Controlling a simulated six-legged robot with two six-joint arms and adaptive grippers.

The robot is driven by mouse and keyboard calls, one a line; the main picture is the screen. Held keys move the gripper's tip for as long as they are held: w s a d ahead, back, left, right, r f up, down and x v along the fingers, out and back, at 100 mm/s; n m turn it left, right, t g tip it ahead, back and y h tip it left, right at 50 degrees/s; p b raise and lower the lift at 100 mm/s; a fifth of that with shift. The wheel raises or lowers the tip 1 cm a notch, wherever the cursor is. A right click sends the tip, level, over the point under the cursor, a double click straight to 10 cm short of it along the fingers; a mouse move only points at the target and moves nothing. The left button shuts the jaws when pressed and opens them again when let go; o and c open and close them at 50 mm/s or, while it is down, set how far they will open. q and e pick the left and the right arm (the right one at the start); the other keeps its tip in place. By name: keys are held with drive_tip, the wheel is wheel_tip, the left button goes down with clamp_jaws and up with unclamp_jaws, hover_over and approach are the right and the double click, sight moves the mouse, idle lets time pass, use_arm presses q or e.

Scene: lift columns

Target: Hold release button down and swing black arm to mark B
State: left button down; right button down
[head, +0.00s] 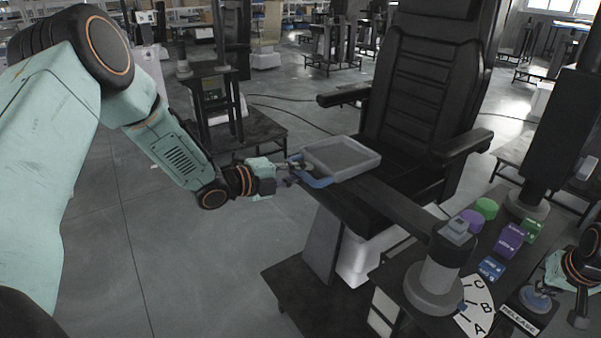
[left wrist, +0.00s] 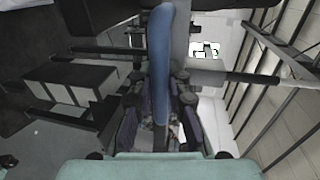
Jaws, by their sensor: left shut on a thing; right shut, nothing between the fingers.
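The black arm (head: 398,212) runs from a grey post (head: 436,280) to a grey tray (head: 341,157) over the seat. A blue handle (head: 318,183) curves from the tray's left end. My left gripper (head: 287,172) is shut on this handle; the left wrist view shows the blue bar (left wrist: 160,60) between the fingers. A white dial (head: 473,311) at the post's foot carries marks C, B and A. My right gripper (head: 546,291) is shut at the blue release button (head: 533,298), behind the RELEASE label (head: 520,320). I cannot tell whether the button is pressed.
A black chair (head: 425,90) with armrests stands behind the tray. Green and purple round knobs (head: 486,208) and coloured blocks (head: 509,240) sit on the dark table around the post. A low stand (head: 232,130) is at the back left. The floor at left is clear.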

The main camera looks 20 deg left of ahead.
use_arm(q)
drive_tip(key=shift+s+a, duration=0.1)
drive_tip(key=shift+s, duration=0.25)
drive_tip(key=s+d+n+t+y, duration=0.1)
drive_tip(key=s+n+y, duration=0.5)
drive_tip(key=s, duration=1.1)
drive_tip(key=shift+d+t+y, duration=0.15)
drive_tip(key=shift+t+y, duration=0.45)
drive_tip(key=shift+y, duration=0.3)
drive_tip(key=shift+r, duration=0.1)
